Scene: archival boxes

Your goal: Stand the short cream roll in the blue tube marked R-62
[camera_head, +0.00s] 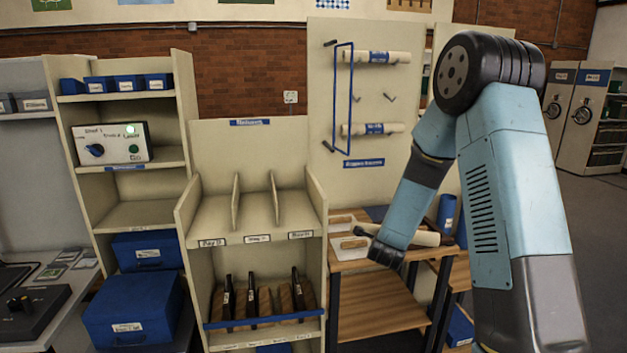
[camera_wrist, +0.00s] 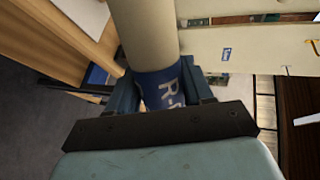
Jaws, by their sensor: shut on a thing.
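In the wrist view a cream roll (camera_wrist: 145,35) with a blue band (camera_wrist: 155,84) runs up out of my gripper (camera_wrist: 160,92). The band's white lettering begins "R-"; the rest is cut off by the gripper. The two fingers are shut around the roll at the band. In the head view part of a cream roll (camera_head: 427,239) shows beside my wrist, above the wooden bench; my arm hides the gripper itself. Blue tubes (camera_head: 446,212) stand at the bench's right, partly behind my arm. I cannot read R-62 on any of them.
Two banded rolls hang on the wall panel (camera_head: 334,108) behind. Open floor shows at the right.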

